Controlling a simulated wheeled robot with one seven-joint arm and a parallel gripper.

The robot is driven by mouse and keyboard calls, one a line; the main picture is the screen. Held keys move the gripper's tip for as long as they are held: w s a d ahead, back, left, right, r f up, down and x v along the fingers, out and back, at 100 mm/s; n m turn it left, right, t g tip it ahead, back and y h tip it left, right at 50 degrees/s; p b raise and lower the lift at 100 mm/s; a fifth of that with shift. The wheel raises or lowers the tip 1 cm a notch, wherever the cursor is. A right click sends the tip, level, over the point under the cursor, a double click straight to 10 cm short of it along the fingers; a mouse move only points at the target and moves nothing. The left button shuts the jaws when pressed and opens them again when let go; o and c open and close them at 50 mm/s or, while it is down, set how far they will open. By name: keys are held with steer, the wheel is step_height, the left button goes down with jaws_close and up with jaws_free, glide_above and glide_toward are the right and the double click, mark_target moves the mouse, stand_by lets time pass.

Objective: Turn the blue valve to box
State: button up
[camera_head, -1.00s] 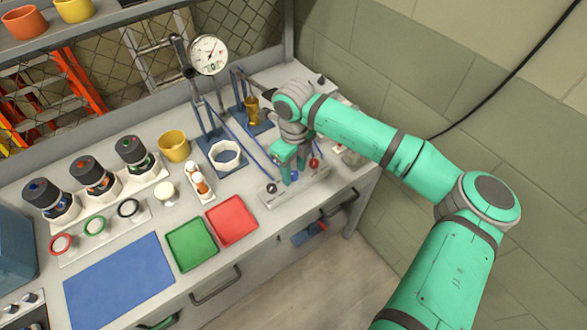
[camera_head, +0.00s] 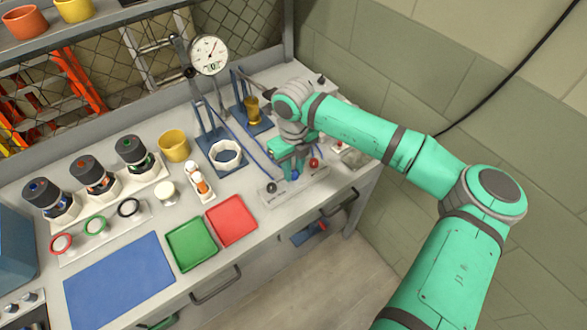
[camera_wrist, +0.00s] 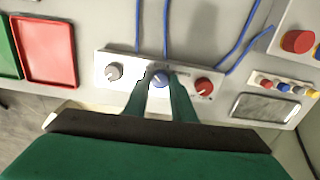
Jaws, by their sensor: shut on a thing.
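The blue valve (camera_wrist: 159,80) is a small round knob in the middle of a pale valve panel (camera_wrist: 130,58), between a grey knob (camera_wrist: 114,72) and a red knob (camera_wrist: 203,87). My gripper (camera_wrist: 160,83) is over the panel with its two green fingers on either side of the blue valve, shut on it. In the head view my gripper (camera_head: 293,172) reaches down to the panel, and the blue valve (camera_head: 295,175) shows only in part beneath it. The panel's printed labels are too small to read.
Red (camera_head: 232,221) and green (camera_head: 192,244) trays lie left of the panel. Blue hoses (camera_wrist: 243,40) run behind it. A panel with a large red button (camera_wrist: 297,41) and small coloured buttons stands at right. A gauge (camera_head: 209,55) stands at the back.

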mark_target(293, 174)
steer(key=m, duration=0.4)
steer(key=shift+s+d+m, duration=0.1)
steer(key=shift+m, duration=2.4)
steer(key=o, duration=1.1)
steer(key=shift+c, duration=0.2)
step_height(293, 174, up, 11)
steer(key=shift+f, duration=0.15)
